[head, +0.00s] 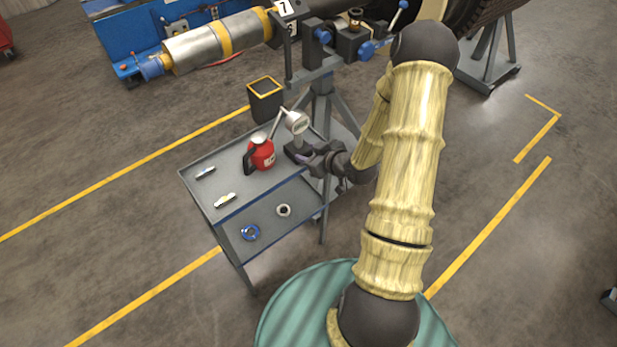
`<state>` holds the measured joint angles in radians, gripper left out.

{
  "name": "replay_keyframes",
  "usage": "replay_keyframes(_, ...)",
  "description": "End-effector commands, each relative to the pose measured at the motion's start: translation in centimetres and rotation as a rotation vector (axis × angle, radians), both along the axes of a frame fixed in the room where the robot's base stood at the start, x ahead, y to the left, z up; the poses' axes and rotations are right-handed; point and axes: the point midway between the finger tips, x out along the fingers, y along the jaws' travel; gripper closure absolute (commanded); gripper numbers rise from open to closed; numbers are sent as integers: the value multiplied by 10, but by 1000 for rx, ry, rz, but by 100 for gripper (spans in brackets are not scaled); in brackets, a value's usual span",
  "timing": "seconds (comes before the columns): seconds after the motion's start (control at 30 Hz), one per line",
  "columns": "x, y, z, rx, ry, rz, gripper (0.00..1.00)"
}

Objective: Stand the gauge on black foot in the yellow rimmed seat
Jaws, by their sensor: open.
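The gauge (297,122) has a round pale face and stands upright near the right end of the grey cart top; its black foot is hard to tell apart from my dark fingers. My gripper (299,154) is open and low at the gauge's base, reaching in from the right. Whether the fingers touch the gauge cannot be told. A black box with a yellow rim (265,99), the only yellow-rimmed holder I see, stands beyond the cart's back edge, up and left of the gauge. Its inside is dark, and what it rests on is unclear.
A red oil can (262,153) with a long spout stands just left of the gauge. Two small tools (225,200) lie on the cart top (205,190). A blue ring (250,233) and a nut (283,210) are on the lower shelf. A stand (322,105) rises behind.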

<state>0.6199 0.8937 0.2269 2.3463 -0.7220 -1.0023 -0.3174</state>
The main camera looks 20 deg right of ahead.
Motion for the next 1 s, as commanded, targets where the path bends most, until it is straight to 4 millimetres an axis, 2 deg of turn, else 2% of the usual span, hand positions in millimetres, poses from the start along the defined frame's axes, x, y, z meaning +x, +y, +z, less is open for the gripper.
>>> replay_keyframes(0.17,-12,8,23,-121,198,-42,58)
replay_keyframes(0.37,-43,16,56,-196,396,-149,58)
replay_keyframes(0.57,-90,33,94,-202,571,-274,58)
replay_keyframes(0.8,-160,64,133,-127,764,-395,58)
replay_keyframes(0.9,-179,72,141,-98,815,-418,58)
replay_keyframes(1.0,-186,75,143,-88,839,-426,58)
